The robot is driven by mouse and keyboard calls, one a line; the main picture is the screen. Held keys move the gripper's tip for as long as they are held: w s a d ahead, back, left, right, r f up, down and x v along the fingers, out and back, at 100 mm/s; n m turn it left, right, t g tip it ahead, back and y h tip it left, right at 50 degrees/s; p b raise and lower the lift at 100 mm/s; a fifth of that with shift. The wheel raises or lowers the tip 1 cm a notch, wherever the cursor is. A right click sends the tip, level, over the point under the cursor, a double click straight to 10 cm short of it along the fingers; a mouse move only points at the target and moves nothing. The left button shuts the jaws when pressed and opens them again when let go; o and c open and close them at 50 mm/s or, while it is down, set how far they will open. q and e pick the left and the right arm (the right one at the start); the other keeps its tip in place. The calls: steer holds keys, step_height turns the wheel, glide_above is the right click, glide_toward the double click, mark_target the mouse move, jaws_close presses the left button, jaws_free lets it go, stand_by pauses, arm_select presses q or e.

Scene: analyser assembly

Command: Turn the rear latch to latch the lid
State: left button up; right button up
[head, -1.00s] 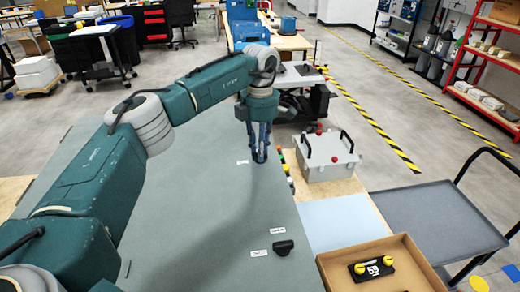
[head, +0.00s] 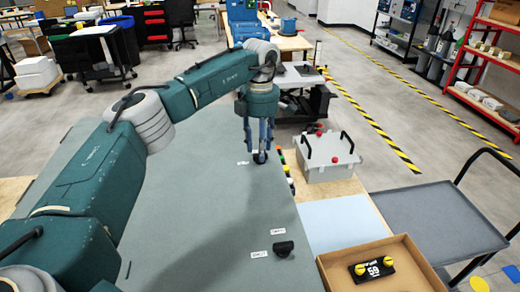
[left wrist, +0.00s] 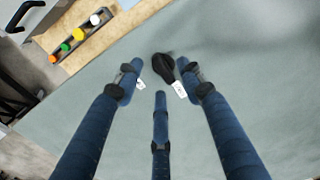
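The lid (head: 200,215) is a large flat grey-green panel. The rear latch (head: 260,157) is a small black knob near its far right edge, with a white label (head: 243,163) beside it. In the left wrist view the rear latch (left wrist: 165,68) is a dark knob between and slightly beyond the fingertips, with small white labels close by. My left gripper (head: 259,148) points down over it. Its blue fingers (left wrist: 158,86) are spread open and hold nothing; contact with the knob cannot be told. A second black latch (head: 284,248) sits nearer, with two labels. My right gripper is not in view.
Coloured buttons (head: 286,172) line the right edge near the rear latch. A grey box with black handles (head: 330,172) stands beyond them. A cardboard tray (head: 335,280) holds a black part with yellow knobs at the lower right. The lid's middle is clear.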

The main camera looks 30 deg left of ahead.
arm_select(q)
step_height(320, 180, up, 11)
steer(key=shift+f, duration=0.15)
steer(key=shift+f, duration=0.1)
stand_by(0.5)
